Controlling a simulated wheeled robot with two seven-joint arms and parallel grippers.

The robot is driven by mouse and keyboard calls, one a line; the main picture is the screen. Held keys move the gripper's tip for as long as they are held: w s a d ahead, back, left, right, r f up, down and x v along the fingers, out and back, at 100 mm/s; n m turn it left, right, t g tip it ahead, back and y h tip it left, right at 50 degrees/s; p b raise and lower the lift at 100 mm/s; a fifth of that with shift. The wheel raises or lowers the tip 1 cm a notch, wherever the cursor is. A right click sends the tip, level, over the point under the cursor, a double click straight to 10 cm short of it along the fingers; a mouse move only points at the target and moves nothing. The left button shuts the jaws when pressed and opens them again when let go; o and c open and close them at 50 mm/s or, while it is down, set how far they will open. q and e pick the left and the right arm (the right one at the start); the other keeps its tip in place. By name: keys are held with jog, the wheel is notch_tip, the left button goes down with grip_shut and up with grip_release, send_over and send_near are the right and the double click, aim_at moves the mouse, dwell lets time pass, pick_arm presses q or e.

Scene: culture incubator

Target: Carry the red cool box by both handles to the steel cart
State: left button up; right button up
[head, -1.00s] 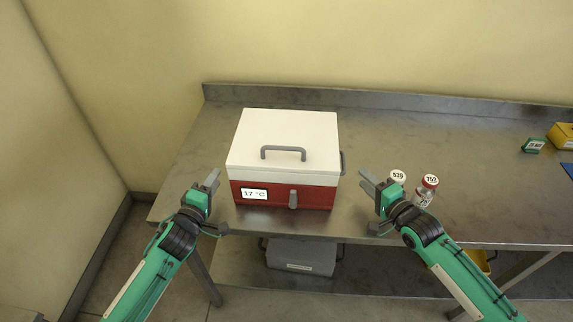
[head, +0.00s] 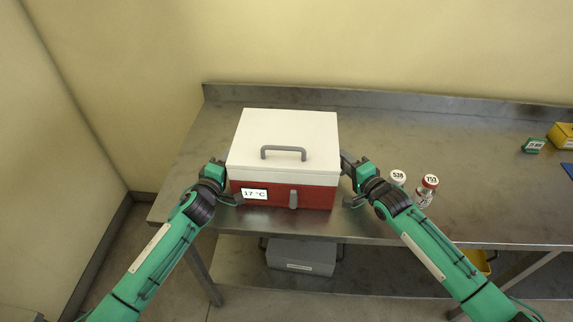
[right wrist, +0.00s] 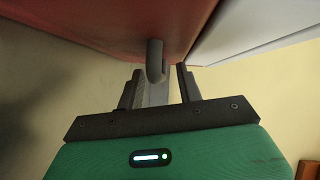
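The red cool box (head: 315,196) with a white lid (head: 285,130) sits upright on the steel table (head: 460,160). Its front has a 17 °C display and a grey latch; a grey handle arches on the lid. My left gripper (head: 222,172) is at the box's left side; its fingertips and the left handle are hidden. My right gripper (head: 347,163) is at the right side. In the right wrist view its fingers (right wrist: 160,88) are apart, with the box's grey side handle (right wrist: 155,62) between or just ahead of their tips. I cannot make out a separate steel cart.
A grey case (head: 300,257) lies on the lower shelf.

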pick_arm(q)
jog(key=shift+c, duration=0.5)
pick_arm(e)
jog(key=shift+c, duration=0.5)
pick_arm(q)
grip_shut()
pick_arm(e)
grip_shut()
pick_arm(q)
jog(key=shift+f, duration=0.1)
jog(key=shift+r, duration=0.2)
pick_arm(e)
jog(key=shift+r, duration=0.15)
